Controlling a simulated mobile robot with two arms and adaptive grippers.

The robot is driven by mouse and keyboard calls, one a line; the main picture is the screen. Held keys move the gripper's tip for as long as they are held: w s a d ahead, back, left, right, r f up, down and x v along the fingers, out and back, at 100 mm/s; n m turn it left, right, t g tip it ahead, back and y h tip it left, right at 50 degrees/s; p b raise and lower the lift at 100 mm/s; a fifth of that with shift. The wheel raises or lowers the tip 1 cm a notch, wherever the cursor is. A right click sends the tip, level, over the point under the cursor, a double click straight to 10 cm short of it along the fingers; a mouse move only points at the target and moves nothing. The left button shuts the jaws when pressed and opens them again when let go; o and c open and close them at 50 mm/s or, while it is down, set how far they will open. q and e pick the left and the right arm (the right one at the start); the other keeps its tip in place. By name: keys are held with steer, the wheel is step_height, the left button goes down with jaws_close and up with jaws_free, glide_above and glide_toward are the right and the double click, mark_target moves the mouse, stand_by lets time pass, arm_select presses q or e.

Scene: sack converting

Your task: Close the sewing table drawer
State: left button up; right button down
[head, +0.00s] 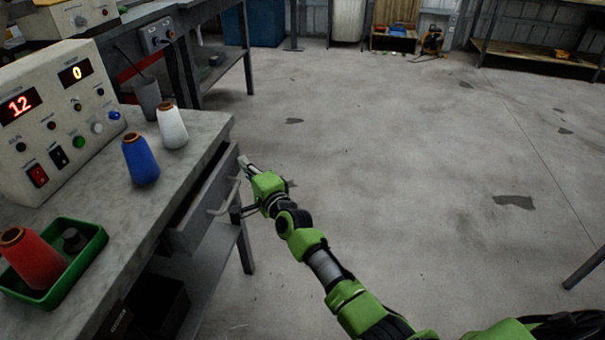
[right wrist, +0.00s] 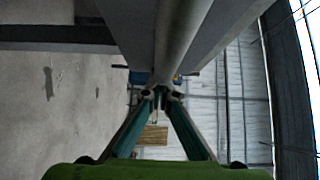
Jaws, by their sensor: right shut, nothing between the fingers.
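The sewing table (head: 205,145) stands at the left with its grey drawer (head: 205,220) partly open. A dark gap shows between the tabletop edge and the drawer front. The drawer's bar handle (head: 222,205) sticks out on the front. My right gripper (head: 243,162) is shut and empty at the far end of the drawer front, near the handle. In the right wrist view its fingertips (right wrist: 160,93) meet close to a grey bar that looks like the handle (right wrist: 178,40); contact cannot be told. My left gripper is not in view.
On the tabletop stand a control box (head: 55,115), a blue cone (head: 140,160), a white cone (head: 172,125) and a green tray (head: 75,275) with a red cone (head: 33,258). The floor (head: 400,150) to the right is clear.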

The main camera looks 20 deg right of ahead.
mark_target(233, 166)
steer(key=w+a, duration=0.2)
steer(key=a, duration=0.1)
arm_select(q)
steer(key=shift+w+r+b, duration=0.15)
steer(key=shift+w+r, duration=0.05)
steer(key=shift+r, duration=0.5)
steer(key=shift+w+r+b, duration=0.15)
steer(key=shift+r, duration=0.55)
arm_select(e)
steer(key=shift+w+a+r, duration=0.1)
steer(key=shift+a, duration=0.15)
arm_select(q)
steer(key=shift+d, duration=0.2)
